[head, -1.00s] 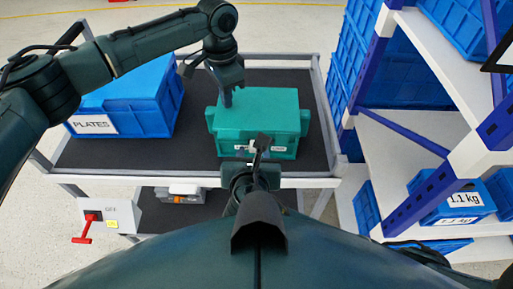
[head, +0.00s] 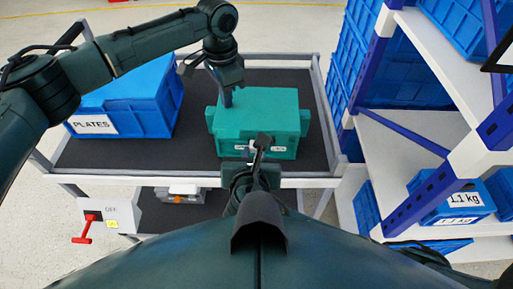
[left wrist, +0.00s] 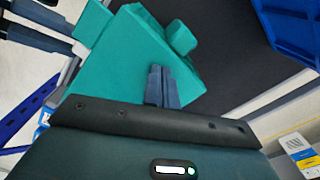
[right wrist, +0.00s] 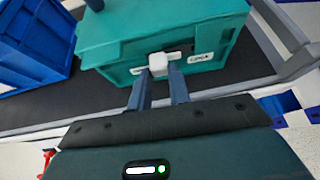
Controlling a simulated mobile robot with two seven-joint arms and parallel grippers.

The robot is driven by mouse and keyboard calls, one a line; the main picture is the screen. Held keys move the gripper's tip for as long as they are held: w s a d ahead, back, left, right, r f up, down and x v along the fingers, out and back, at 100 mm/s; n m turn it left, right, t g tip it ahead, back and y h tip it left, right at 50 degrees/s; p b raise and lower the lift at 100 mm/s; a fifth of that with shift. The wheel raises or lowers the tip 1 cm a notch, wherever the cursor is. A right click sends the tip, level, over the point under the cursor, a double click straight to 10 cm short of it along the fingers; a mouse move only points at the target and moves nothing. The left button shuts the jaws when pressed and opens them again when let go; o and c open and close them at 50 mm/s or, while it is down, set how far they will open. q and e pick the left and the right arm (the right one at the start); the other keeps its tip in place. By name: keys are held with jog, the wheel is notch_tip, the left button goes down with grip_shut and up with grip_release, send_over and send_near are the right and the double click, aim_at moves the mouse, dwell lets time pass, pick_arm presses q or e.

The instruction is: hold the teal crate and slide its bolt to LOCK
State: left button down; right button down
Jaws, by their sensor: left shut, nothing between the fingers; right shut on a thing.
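The teal crate (head: 258,105) stands on the dark top of the cart, its front facing me. My left gripper (head: 228,103) is shut and empty, pointing down at the left part of the lid. In the left wrist view its closed fingers (left wrist: 158,78) are at the teal surface; I cannot tell whether they press on it. My right gripper (head: 258,152) is at the crate's front. In the right wrist view its fingers are shut on the bolt's white knob (right wrist: 158,64). A label (right wrist: 201,57) is right of the knob and another, partly covered, is left; their words are too small to read surely.
A blue crate marked PLATES (head: 125,103) stands left of the teal crate. The cart's rail (head: 322,105) and a shelf rack with blue bins (head: 448,203) are on the right. A box with a red lever (head: 90,217) hangs at the cart's front left.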

pick_arm(q)
jog(key=shift+s+f, duration=0.15)
jog(key=shift+f, duration=0.2)
pick_arm(e)
jog(key=shift+d, duration=1.3)
jog(key=c, duration=1.3)
grip_release()
jog(key=shift+s, duration=0.15)
jog(key=shift+v, duration=2.45)
pick_arm(q)
jog(key=shift+r, duration=0.1)
pick_arm(e)
jog(key=shift+r, duration=0.1)
